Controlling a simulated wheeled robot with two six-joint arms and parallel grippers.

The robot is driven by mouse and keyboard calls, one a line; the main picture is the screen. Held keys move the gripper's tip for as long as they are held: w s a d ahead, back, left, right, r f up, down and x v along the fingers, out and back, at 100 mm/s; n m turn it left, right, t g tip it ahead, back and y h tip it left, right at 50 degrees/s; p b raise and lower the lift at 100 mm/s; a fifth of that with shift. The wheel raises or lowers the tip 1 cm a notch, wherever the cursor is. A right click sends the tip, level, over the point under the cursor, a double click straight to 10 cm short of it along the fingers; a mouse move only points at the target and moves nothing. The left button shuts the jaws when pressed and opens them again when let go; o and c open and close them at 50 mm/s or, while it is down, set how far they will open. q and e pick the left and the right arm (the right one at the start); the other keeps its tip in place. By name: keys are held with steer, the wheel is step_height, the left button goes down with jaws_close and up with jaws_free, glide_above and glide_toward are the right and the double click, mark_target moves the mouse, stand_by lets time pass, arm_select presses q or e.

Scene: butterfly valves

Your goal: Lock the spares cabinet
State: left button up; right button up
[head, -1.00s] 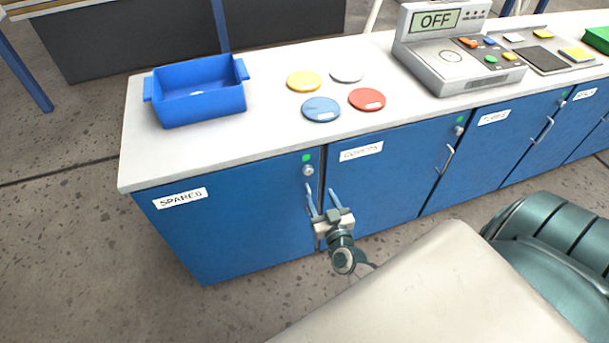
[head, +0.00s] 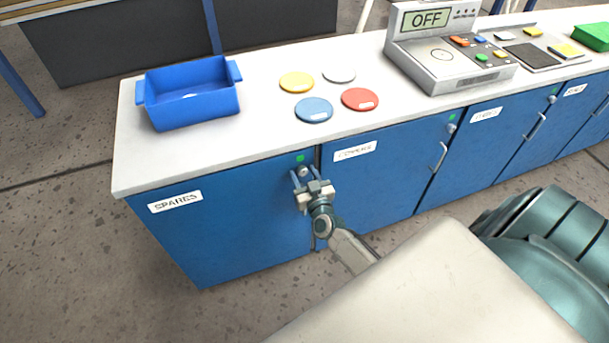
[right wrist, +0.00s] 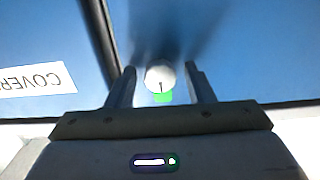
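The spares cabinet (head: 215,230) is the blue door at the left under the white counter, with a "SPARES" label (head: 175,201). It looks shut. Its round silver lock knob (head: 303,171) sits at the door's upper right, beside a small green mark (head: 300,158). My right gripper (head: 305,174) is open in front of the knob. In the right wrist view the knob (right wrist: 160,75) lies between the two spread fingers (right wrist: 160,88), with a gap on each side, and the green mark (right wrist: 163,97) is next to it. My left gripper is not in view.
The "COVERS" cabinet (head: 375,185) adjoins on the right, with its own handle (head: 438,157). On the counter stand a blue bin (head: 190,108), several coloured discs (head: 314,110) and a grey device reading "OFF" (head: 450,70). The floor in front is clear.

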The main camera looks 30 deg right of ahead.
steer(key=c, duration=0.8)
steer(key=shift+m, duration=0.3)
steer(key=m, duration=0.3)
steer(key=shift+m, duration=0.4)
steer(key=m, duration=0.4)
steer(key=m+b, duration=0.1)
steer(key=m, duration=0.4)
steer(key=shift+m+b, duration=0.5)
steer(key=shift+m, duration=1.7)
steer(key=o, duration=1)
